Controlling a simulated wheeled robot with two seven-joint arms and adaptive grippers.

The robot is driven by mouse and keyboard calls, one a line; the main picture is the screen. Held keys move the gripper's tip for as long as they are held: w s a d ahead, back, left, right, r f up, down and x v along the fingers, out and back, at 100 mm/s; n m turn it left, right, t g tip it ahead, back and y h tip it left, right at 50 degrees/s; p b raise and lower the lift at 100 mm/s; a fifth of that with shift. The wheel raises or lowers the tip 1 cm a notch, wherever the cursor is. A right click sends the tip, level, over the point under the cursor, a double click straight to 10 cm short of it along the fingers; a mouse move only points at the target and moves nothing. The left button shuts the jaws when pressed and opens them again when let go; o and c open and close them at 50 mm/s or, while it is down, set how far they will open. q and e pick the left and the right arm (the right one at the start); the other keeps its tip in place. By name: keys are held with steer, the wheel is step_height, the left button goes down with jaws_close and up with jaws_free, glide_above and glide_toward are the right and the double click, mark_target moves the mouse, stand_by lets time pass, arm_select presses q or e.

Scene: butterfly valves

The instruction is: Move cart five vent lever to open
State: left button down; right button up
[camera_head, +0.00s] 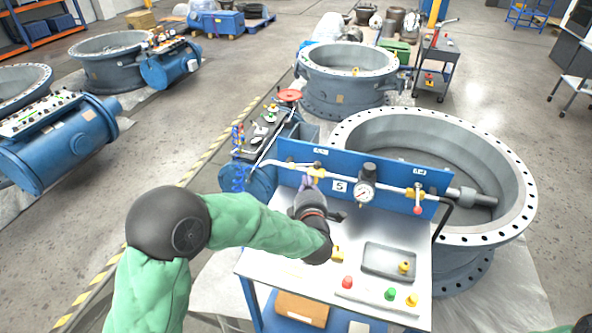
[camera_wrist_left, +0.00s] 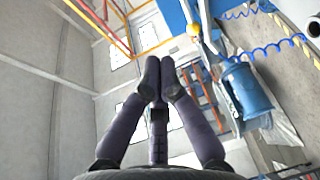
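The cart (camera_head: 250,262) has an upright blue panel (camera_head: 285,152) with a label that reads 5. A pressure gauge (camera_head: 364,192) sits mid-panel. At the panel's right, a brass valve carries a red-tipped lever (camera_head: 418,208) that hangs down, under a small label too small to read surely. At the left, another brass valve (camera_head: 317,171) is partly hidden by my left gripper (camera_head: 309,180). The gripper's fingers point at the panel just below that valve; contact cannot be told. In the wrist view its fingertips (camera_wrist_left: 160,72) are together, with nothing visible between them.
The cart top holds a grey tray (camera_head: 378,262), a red button (camera_head: 347,282), a green button (camera_head: 390,294) and yellow fittings. A large flanged ring (camera_head: 515,228) stands close behind and right. A hose-fitted blue valve unit (camera_head: 262,182) is at the left.

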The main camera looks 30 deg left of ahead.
arm_select(q)
step_height(320, 180, down, 2)
steer(key=s, duration=0.2)
steer(key=b, duration=0.2)
glide_toward(299, 165)
steer(key=shift+g, duration=0.4)
steer(key=x, duration=0.4)
steer(key=r+x, duration=0.1)
steer(key=x, duration=0.2)
steer(key=shift+w+d, duration=0.3)
steer(key=a+h+b, duration=0.1)
steer(key=b, duration=0.1)
steer(key=w+m+t+h+b, duration=0.1)
steer(key=b, duration=0.2)
steer(key=shift+w+a+f+m, duration=0.1)
steer(key=shift+a+f+m, duration=0.05)
steer(key=shift+a+m, duration=0.2)
steer(key=shift+w+a+b, duration=0.15)
steer(key=shift+a+b, duration=0.05)
steer(key=shift+b, duration=0.15)
